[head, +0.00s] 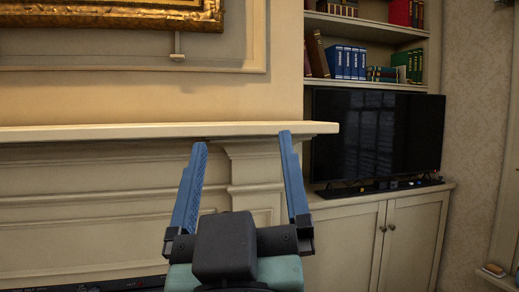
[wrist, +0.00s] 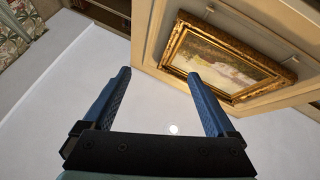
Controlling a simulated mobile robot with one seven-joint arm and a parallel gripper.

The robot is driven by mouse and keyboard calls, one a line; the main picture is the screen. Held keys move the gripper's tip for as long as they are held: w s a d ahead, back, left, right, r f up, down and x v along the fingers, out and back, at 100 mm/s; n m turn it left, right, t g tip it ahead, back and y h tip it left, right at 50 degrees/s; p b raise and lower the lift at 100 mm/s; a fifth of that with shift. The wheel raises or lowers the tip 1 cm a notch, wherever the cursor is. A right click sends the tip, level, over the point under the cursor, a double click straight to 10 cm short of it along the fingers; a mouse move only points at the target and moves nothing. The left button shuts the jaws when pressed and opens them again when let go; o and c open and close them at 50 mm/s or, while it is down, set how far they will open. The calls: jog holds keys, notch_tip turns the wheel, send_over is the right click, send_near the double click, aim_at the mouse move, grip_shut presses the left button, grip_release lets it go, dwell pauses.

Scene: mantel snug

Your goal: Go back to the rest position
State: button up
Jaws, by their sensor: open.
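My gripper (head: 243,140) has two blue fingers spread wide apart with nothing between them. In the head view it is raised in the lower middle, in front of the cream mantelpiece (head: 120,132). In the wrist view my gripper (wrist: 163,75) is also open and empty, its fingers pointing toward the white ceiling (wrist: 60,110). I cannot tell how far the fingertips are from the mantel shelf.
A gold-framed picture (head: 120,14) hangs above the mantel; its frame also shows in the wrist view (wrist: 171,45). At the right, a black television (head: 375,138) stands on a cream cabinet (head: 365,245), below shelves of books (head: 347,62). Patterned curtain (wrist: 22,25) shows in the wrist view.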

jog(key=s+d+r+m+t, duration=0.1)
jog(key=s+r+m+t, duration=0.1)
jog(key=s+r, duration=0.3)
jog(key=shift+s+d+r+h, duration=0.15)
jog(key=shift+s+d+h, duration=0.1)
jog(key=shift+d+h, duration=0.15)
jog(key=shift+a, duration=0.1)
notch_tip(320, 180, up, 19)
jog(key=p, duration=1.9)
jog(key=shift+o, duration=0.7)
jog(key=shift+r+p, duration=0.45)
jog(key=shift+p, duration=0.05)
jog(key=shift+f, duration=0.1)
